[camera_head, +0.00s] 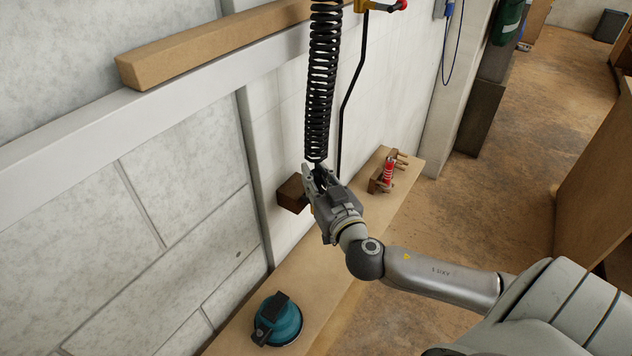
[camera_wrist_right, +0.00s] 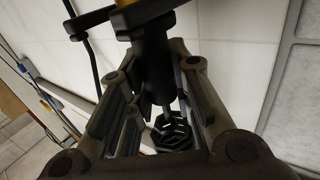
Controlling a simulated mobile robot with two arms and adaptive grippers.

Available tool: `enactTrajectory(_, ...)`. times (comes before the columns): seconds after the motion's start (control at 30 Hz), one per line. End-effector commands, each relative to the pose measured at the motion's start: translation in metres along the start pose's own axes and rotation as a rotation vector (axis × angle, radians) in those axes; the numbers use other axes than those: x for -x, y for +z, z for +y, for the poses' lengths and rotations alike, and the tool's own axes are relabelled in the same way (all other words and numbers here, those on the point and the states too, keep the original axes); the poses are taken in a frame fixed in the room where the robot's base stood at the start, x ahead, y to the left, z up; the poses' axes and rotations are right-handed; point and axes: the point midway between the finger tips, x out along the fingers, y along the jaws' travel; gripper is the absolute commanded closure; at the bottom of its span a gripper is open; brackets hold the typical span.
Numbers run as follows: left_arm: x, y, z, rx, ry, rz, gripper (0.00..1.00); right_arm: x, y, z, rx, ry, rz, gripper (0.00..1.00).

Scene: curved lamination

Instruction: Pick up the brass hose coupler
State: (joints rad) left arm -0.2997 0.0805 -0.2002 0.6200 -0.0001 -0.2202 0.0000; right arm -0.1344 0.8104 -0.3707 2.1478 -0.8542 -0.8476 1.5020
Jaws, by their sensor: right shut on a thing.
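My right gripper (camera_head: 316,178) is at the lower end of a black coiled hose (camera_head: 324,85) that hangs in front of the wall. In the right wrist view its fingers (camera_wrist_right: 160,90) are shut around a dark cylindrical fitting (camera_wrist_right: 155,62). A brass-coloured part (camera_wrist_right: 143,12) shows above this fitting at the top edge, and I take the two together as the brass hose coupler. In the head view the gripper hides the coupler. A thin metal pin and a black hexagonal shape (camera_wrist_right: 173,133) show beyond the fingers. My left gripper is not in view.
A wooden ledge (camera_head: 345,255) runs below along the wall. A teal sander (camera_head: 278,320) lies at its near end, and a wooden rack with a red tool (camera_head: 388,171) at its far end. A brown block (camera_head: 292,193) is close beside the gripper. A beam (camera_head: 220,45) lies above.

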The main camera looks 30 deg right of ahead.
Motion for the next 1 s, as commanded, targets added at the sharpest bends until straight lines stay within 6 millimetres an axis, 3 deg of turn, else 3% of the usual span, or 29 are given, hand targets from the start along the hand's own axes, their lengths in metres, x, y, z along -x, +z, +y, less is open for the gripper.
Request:
enactTrajectory(0.17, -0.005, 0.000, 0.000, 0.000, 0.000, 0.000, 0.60, 0.000, -0.014, 0.000, -0.004, 0.000, 0.005, 1.00)
enactTrajectory(1.0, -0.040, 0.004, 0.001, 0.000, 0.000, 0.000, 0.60, 0.082, -0.008, 0.054, -0.002, 0.001, -0.003, 1.00)
